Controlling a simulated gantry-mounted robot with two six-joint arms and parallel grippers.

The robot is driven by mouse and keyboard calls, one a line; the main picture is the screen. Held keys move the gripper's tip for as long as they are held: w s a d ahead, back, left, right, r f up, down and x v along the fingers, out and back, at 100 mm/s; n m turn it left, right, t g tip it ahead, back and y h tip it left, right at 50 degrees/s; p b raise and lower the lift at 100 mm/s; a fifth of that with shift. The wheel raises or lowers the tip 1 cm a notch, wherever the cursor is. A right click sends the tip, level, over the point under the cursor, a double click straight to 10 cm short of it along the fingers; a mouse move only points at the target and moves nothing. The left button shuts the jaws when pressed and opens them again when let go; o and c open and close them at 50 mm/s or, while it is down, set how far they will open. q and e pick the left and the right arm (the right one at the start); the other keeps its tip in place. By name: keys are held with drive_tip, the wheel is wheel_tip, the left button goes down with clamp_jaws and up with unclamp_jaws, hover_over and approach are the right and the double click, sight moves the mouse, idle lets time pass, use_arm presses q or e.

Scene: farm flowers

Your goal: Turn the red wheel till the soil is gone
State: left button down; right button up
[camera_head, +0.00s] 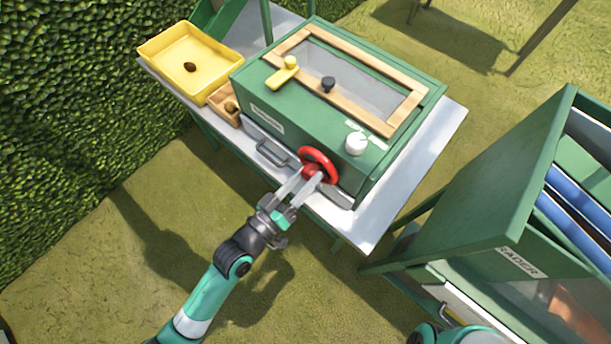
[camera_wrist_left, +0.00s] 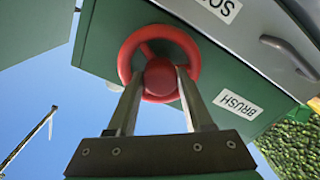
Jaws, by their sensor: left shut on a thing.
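The red wheel (camera_head: 318,163) is on the front face of a green box machine (camera_head: 287,108), near its right end. My left gripper (camera_head: 311,181) reaches it from the front, with its two fingers shut on the wheel's red hub. In the left wrist view the red wheel (camera_wrist_left: 192,49) shows as a ring with spokes, and the fingers of my left gripper (camera_wrist_left: 160,82) sit on either side of the round hub (camera_wrist_left: 160,78). A label by the wheel reads BRUSH. No soil is clearly visible. The right gripper is not seen.
The machine stands on a pale table (camera_head: 439,130). A yellow tray (camera_head: 222,75) holding a small brown lump and a small wooden box (camera_head: 218,111) stand to its left. A grey handle (camera_head: 272,153) is beside the wheel. A green cabinet (camera_head: 483,215) stands at right.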

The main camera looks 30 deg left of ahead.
use_arm(q)
drive_tip(key=shift+c, duration=1.5)
unclamp_jaws()
drive_tip(key=s+a+b, duration=0.2)
drive_tip(key=s, duration=0.9)
drive_tip(key=shift+s+a+r, duration=0.15)
drive_tip(key=shift+s, duration=0.05)
